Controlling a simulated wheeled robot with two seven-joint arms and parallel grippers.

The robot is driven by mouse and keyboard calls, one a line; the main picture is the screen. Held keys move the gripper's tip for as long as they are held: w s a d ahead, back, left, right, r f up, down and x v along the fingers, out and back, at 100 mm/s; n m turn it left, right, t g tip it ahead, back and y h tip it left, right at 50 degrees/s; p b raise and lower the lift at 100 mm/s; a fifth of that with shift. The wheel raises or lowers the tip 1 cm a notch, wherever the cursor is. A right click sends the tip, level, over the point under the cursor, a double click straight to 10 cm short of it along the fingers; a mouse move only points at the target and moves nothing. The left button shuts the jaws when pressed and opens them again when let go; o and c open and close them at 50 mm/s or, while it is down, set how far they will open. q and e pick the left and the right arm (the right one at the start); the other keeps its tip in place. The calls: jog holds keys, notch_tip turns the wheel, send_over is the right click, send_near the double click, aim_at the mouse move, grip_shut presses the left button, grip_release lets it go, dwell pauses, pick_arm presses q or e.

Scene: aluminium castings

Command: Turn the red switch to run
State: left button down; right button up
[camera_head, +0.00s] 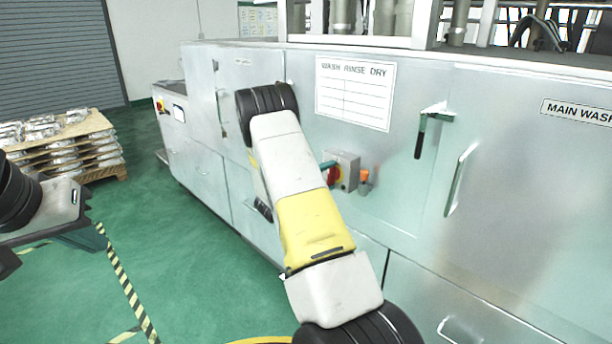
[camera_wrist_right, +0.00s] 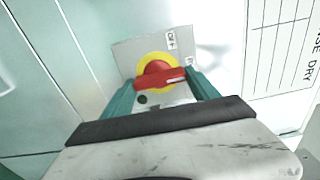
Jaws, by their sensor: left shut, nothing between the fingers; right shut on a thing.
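The red switch (camera_wrist_right: 166,78) has a red handle on a yellow disc, fixed to a grey box on the washing machine's front. In the right wrist view its handle lies nearly level, tilted slightly. My right gripper (camera_wrist_right: 160,90) has its teal fingers on either side of the handle and is shut on it. In the head view the red switch (camera_head: 334,175) shows beside a teal fingertip (camera_head: 328,165); my right arm hides the rest of the gripper. My left gripper (camera_head: 88,236) is at the left edge, partly out of view, away from the machine and empty.
The grey switch box (camera_head: 347,162) also carries an orange part (camera_head: 364,181). A pallet of castings (camera_head: 100,170) stands at the left.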

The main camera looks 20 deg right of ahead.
jog(key=o, duration=1.4)
jog(key=shift+c, duration=0.2)
jog(key=v, duration=0.7)
jog(key=shift+s+a, duration=0.15)
jog(key=shift+a, duration=0.2)
